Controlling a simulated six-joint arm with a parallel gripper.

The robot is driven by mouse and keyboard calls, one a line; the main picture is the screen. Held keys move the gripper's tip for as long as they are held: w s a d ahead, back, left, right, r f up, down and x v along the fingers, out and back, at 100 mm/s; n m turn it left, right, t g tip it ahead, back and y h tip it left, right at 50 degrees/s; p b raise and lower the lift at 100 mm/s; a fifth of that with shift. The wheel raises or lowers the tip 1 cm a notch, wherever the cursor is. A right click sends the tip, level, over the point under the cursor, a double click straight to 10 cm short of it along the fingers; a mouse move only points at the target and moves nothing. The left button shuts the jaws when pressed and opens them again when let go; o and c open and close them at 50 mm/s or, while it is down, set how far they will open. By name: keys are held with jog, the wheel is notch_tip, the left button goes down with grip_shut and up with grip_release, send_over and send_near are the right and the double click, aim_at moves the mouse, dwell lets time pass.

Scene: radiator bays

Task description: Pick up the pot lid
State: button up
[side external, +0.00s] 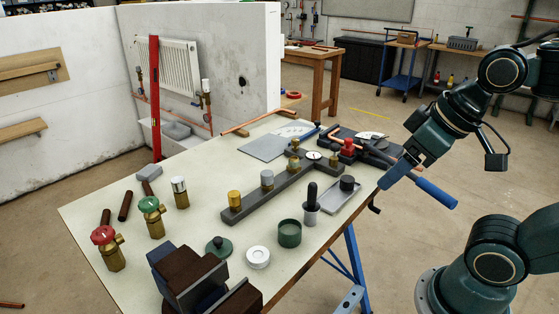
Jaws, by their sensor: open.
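A dark green lid with a knob on top (218,246) lies on the light worktop (140,195), towards its front. It looks like the pot lid. A small open dark green pot (289,233) stands to its right, with a white ring-shaped piece (258,257) between them. My gripper (385,183) is open at the right edge of the worktop, above and well apart from the lid. Its fingers are seen nearly edge-on, and I see nothing held in them.
Brown blocks (190,275) stand close in front of the lid. Valves with red (103,234) and green (149,204) handwheels stand left. A dark rail with brass fittings (290,180) crosses the middle. A blue-handled tool (435,193) juts out near my gripper.

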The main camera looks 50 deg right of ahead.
jog(key=shift+o, duration=0.7)
jog(key=shift+w, duration=0.1)
jog(key=n+g+y, duration=0.4)
jog(key=n, duration=1)
send_over(218, 239)
jog(key=s+d, duration=0.2)
jog(key=d, duration=0.3)
notch_tip(218, 239, down, 12)
jog(key=shift+a, duration=0.2)
jog(key=shift+f, duration=0.1)
jog(key=shift+x, duration=4.25)
jog(key=shift+a+f, duration=0.1)
